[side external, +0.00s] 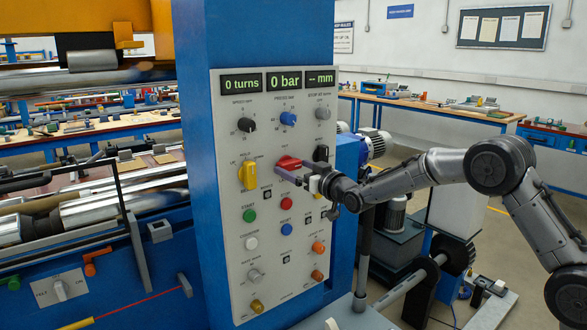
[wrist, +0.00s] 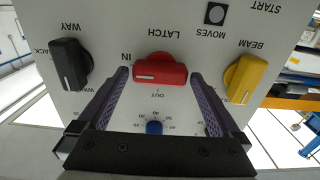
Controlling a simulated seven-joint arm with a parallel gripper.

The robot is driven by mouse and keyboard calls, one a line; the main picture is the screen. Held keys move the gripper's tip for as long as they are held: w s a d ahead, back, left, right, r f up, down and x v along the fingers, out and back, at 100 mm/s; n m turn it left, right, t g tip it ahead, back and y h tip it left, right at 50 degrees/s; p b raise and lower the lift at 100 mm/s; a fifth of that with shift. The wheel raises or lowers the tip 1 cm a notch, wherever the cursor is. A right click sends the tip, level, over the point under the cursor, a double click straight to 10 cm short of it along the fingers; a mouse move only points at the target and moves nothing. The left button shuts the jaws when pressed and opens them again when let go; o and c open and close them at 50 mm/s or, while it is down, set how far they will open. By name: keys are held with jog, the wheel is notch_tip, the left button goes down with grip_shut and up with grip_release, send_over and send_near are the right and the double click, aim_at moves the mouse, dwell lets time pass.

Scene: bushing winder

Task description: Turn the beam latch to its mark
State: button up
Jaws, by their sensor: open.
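The red latch knob (wrist: 160,70) sits on the panel, with the word LATCH printed beside it in the wrist view. Its bar lies level, and the white line on it is at the left end, on the side of the printed IN. OUT and a small tick are printed just below it in that view. My gripper (wrist: 159,76) is open, with one finger on each side of the knob's ends and a gap at each. In the side external view the red knob (side external: 288,162) is partly hidden by my gripper (side external: 289,173).
A yellow knob (wrist: 244,78) labelled BEAM and a black knob (wrist: 69,64) labelled WAY flank the red one closely. A blue knob (wrist: 154,127) shows between my fingers. The panel (side external: 238,290) also carries coloured buttons and displays reading 0 turns and 0 bar.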

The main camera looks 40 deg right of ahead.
jog(key=shift+w, duration=0.6)
jog(key=c, duration=1.1)
